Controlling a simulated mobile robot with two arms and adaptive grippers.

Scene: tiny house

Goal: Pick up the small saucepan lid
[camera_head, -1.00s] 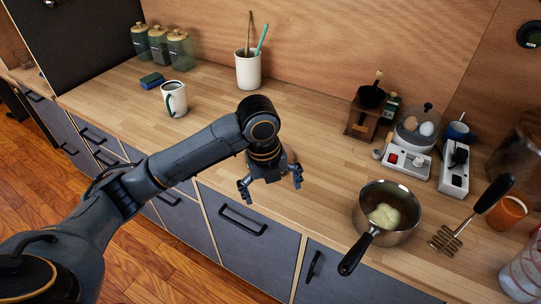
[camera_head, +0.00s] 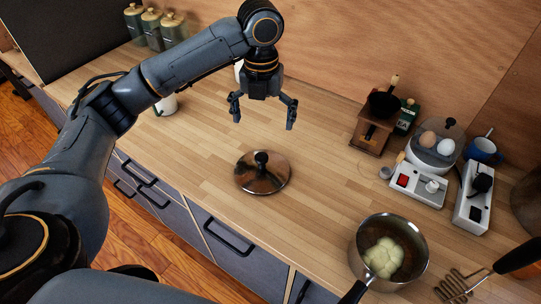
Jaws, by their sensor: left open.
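The small saucepan lid (camera_head: 251,179) lies flat on the wooden counter, a shiny metal disc with a dark knob (camera_head: 261,158) on top. My left gripper (camera_head: 262,113) is above and behind the lid in the picture, pointing down, fingers spread and empty, apart from the lid. The saucepan (camera_head: 392,250) stands uncovered at the lower right with a pale lump inside; its dark handle points toward the front edge. My right gripper is not in view.
An egg cooker (camera_head: 434,150), a coffee grinder (camera_head: 374,126), a power strip (camera_head: 472,197) and a blue mug (camera_head: 484,150) stand at the right. A white mug (camera_head: 166,105) is partly behind my arm. The counter around the lid is clear.

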